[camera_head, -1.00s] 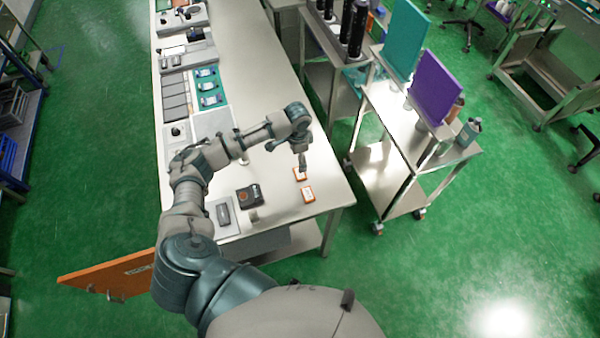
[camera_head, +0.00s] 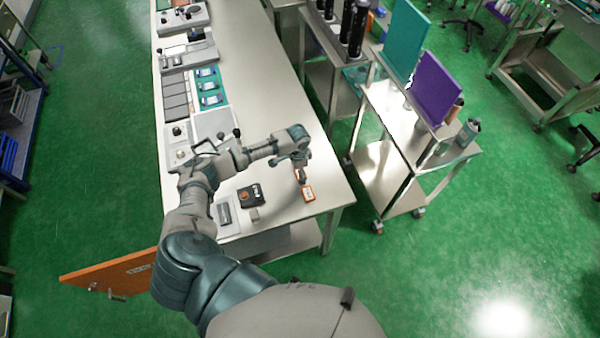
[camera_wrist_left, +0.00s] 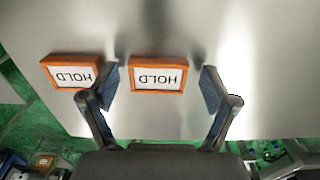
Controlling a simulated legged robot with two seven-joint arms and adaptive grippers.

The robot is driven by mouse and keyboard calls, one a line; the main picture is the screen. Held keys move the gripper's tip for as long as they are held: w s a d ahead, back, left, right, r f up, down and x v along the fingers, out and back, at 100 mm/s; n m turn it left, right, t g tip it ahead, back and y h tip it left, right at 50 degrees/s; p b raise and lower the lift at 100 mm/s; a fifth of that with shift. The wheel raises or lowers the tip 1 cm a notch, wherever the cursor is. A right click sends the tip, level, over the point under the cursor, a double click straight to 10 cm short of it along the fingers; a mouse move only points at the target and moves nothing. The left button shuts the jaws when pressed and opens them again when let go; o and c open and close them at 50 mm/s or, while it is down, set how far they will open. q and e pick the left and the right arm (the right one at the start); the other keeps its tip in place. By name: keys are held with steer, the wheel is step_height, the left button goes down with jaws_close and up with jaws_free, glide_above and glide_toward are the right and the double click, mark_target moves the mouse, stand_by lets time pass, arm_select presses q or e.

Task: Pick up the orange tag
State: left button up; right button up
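Two orange-framed white tags lettered HOLD lie flat on the table. In the left wrist view one orange tag (camera_wrist_left: 158,88) sits between and ahead of the fingers of my left gripper (camera_wrist_left: 165,90), clear of both. The other orange tag (camera_wrist_left: 62,70) lies to the left, its right end close to the left finger. In the head view the nearer tag (camera_head: 308,194) shows clearly, while the farther one is mostly hidden by the gripper (camera_head: 303,180). My left gripper is open and empty, pointing down over the tags. My right gripper is not in view.
A black device with an orange knob (camera_head: 249,195) and a small grey block (camera_head: 254,214) stand left of the tags. The table's right edge is close to the tags. A cart (camera_head: 404,195) stands to the right.

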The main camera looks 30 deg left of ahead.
arm_select(q)
steer(key=c, duration=0.8)
steer(key=shift+d+r, duration=0.1)
steer(key=shift+d, duration=0.1)
